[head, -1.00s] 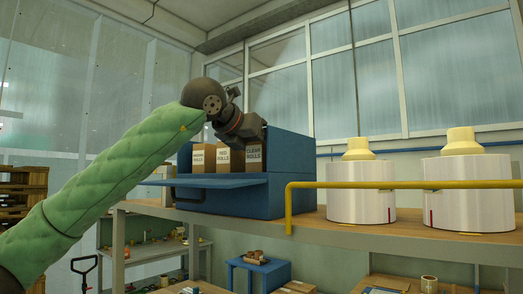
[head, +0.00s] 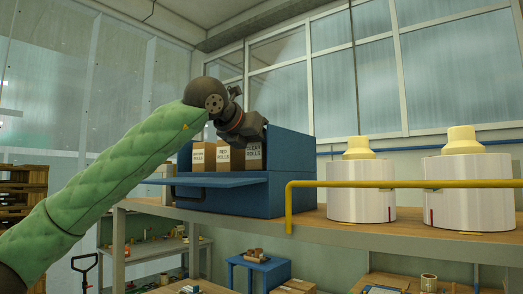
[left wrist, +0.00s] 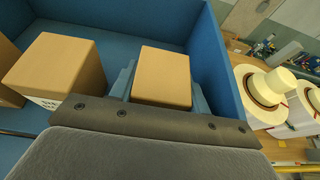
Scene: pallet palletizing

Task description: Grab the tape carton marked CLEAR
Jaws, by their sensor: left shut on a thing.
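The tape carton marked CLEAR ROLLS (head: 254,157) is a brown box with a pale label, at the right end of a row of cartons in a blue open-fronted bin (head: 292,180). It also shows from above in the left wrist view (left wrist: 162,77). My left gripper (head: 245,131) reaches down into the bin from above. Its blue-grey fingers lie on either side of this carton and are shut on it. The fingertips are hidden in the head view. The carton looks upright; whether its base touches the bin floor is hidden. My right gripper is not in view.
The RED ROLLS carton (head: 224,157) stands just left, with another carton (head: 203,157) beyond it. The bin's right wall is close to the held carton. Two large white rolls (head: 360,191) stand right on the shelf, behind a yellow rail (head: 400,185).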

